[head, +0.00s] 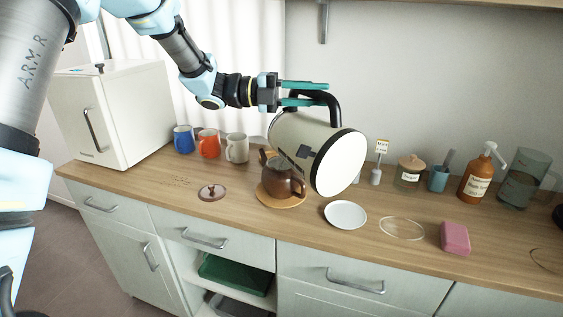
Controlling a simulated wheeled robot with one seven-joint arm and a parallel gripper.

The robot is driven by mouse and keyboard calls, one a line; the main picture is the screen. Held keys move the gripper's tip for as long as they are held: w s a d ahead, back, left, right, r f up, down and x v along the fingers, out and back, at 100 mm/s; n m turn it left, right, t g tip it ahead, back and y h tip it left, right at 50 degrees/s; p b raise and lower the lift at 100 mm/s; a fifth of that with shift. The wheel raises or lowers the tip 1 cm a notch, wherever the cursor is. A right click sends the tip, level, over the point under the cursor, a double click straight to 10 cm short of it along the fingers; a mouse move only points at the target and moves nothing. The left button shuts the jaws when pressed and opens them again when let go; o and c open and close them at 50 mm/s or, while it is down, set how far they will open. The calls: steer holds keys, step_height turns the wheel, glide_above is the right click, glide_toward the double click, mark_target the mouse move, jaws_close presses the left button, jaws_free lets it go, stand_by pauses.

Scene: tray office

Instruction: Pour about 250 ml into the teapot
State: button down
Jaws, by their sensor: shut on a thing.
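The brown teapot (278,181) stands upright on a round wooden mat (268,199), with its top partly behind the kettle. A brown lid (211,192) lies on the counter left of it. My gripper (303,94), with teal fingers, is shut on the black handle (333,105) of a cream kettle (308,136). The kettle is tipped far over above the teapot, its pale round base (341,163) facing right and towards me. I cannot make out its spout clearly, a stream, or the level in the teapot.
Blue (184,139), orange (209,143) and grey (237,148) mugs stand at the back left beside a white cabinet (120,115). A white saucer (346,214), clear dish (402,228) and pink sponge (455,237) lie right. A jar (409,176), amber bottle (475,180) and glass jug (523,178) stand behind.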

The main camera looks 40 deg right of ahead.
mark_target(340, 129)
steer(key=shift+r, duration=0.15)
steer(key=shift+s+f+b, duration=0.35)
steer(key=shift+f+b, duration=0.15)
steer(key=shift+b, duration=0.5)
steer(key=b, duration=0.1)
steer(key=s+m+b, duration=0.1)
steer(key=b, duration=0.1)
steer(key=shift+s+f+t, duration=0.2)
steer(key=shift+f+t, duration=0.1)
steer(key=shift+f, duration=0.05)
steer(key=s+b, duration=0.1)
steer(key=b, duration=0.1)
steer(key=s+f+b, duration=0.1)
steer(key=b, duration=0.1)
steer(key=shift+s+a+m+y, duration=0.1)
steer(key=shift+s+m+y, duration=0.2)
steer(key=shift+y, duration=0.1)
steer(key=shift+s+t, duration=0.1)
steer(key=shift+t, duration=0.2)
steer(key=shift+s+f+b, duration=0.4)
steer(key=shift+s+b, duration=0.15)
steer(key=shift+b, duration=0.5)
steer(key=shift+s+m+t, duration=0.3)
steer(key=shift+s, duration=0.05)
steer(key=shift+s+a+f+m+t+y, duration=0.1)
steer(key=shift+s+f+m+t+y, duration=0.3)
steer(key=shift+s+f, duration=0.35)
